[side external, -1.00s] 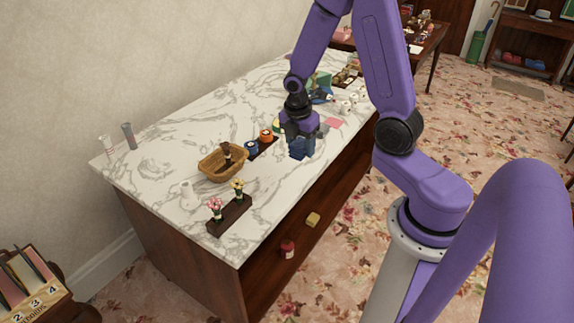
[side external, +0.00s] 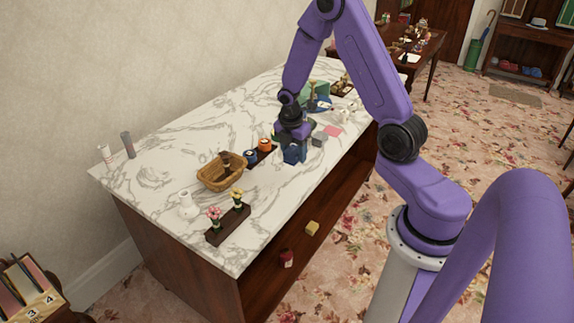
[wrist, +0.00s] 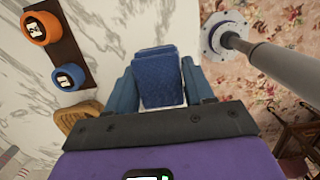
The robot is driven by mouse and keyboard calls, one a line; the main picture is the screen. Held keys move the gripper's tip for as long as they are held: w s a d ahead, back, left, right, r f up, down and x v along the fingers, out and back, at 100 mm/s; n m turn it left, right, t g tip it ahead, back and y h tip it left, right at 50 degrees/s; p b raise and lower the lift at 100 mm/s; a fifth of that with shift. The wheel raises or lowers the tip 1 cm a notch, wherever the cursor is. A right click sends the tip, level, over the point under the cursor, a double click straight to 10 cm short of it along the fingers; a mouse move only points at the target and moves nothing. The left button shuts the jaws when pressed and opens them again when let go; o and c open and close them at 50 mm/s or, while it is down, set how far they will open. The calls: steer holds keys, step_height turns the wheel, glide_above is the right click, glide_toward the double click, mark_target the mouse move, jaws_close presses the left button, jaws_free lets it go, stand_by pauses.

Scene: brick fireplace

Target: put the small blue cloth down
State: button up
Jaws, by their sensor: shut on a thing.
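The small blue cloth (wrist: 158,78) is a folded, dark blue textured piece in the wrist view. My gripper (wrist: 160,92) is shut on it, with a blue finger on its left and right sides. In the side view my gripper (side external: 293,155) points down near the front edge of the marble tabletop (side external: 285,190). There the cloth is hard to tell from the blue fingers. Whether the cloth touches the marble cannot be told.
Orange (side external: 265,145) and blue (side external: 250,157) round pots stand on a dark strip left of my gripper. A wicker basket (side external: 213,180) is further left. A grey block (side external: 320,140) and pink square (side external: 333,131) lie to the right.

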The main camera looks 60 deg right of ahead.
glide_above(288, 172)
steer(key=f, duration=0.4)
steer(key=shift+a+f, duration=0.15)
steer(key=shift+a, duration=0.1)
steer(key=shift+f, duration=1.55)
steer(key=shift+f, duration=0.1)
steer(key=o, duration=1.1)
